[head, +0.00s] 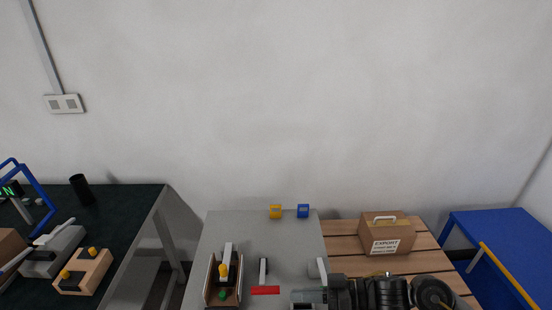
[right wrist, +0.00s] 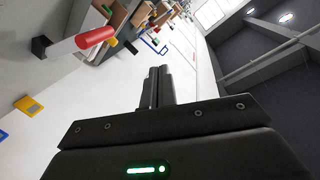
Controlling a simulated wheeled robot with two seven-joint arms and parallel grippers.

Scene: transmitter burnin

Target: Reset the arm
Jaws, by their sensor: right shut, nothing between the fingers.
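My right gripper (head: 305,298) is at the bottom of the head view, over the front of the grey table (head: 300,240). Its arm comes in from the right. In the right wrist view its fingers (right wrist: 157,85) are together with nothing between them. My left gripper is not in view. A wooden fixture (head: 209,290) on the table's left side holds a yellow-topped part (head: 224,270) and a green knob (head: 222,295).
A yellow block (head: 275,211) and a blue block (head: 303,210) sit at the table's back edge. A brown labelled case (head: 387,233) stands on wooden slats (head: 345,237) at right. A blue table (head: 500,240) is farther right. A dark bench (head: 130,205) with equipment stands left.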

